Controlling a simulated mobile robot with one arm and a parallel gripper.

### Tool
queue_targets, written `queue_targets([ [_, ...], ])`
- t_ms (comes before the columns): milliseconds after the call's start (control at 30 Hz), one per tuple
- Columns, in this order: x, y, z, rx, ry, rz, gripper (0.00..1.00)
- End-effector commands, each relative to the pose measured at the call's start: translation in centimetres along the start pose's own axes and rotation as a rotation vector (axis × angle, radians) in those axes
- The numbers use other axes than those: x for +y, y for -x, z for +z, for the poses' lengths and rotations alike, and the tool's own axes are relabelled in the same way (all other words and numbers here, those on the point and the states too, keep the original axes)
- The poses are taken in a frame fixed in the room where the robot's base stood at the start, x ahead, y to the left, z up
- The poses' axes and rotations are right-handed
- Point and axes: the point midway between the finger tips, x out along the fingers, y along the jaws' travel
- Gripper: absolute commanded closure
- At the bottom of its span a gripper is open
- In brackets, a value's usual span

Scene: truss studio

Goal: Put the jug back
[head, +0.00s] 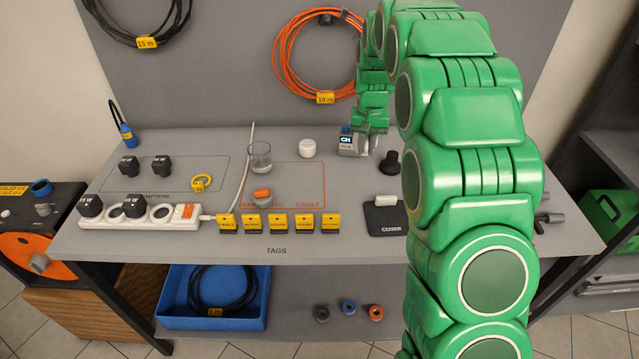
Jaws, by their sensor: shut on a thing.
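A clear glass vessel (260,157), the only jug-like thing I can make out, stands upright on the bench, at the upper left edge of the orange-outlined area. My gripper (371,128) is well to its right, at the back of the bench, pointing down. It is shut on a small silver-grey block (354,143) with a blue and white label reading "CH". The fingers partly hide the block's right side. I cannot tell whether the block rests on the bench or is just above it.
A white round lid or jar (308,147) and a black knob-like piece (389,162) stand near the gripper. A dark cover pad (385,219), yellow tags (278,223) and a power strip (150,214) lie in front. The orange-outlined area (300,182) is mostly clear.

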Motion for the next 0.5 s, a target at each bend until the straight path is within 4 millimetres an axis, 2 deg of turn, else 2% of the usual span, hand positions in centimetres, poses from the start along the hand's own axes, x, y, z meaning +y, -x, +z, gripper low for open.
queue_targets([
  [267, -1.6, 0.7, 1.4, -0.001, -0.124, -0.001, 1.00],
  [500, -3.9, 1.6, 3.2, -0.003, -0.311, -0.001, 1.00],
])
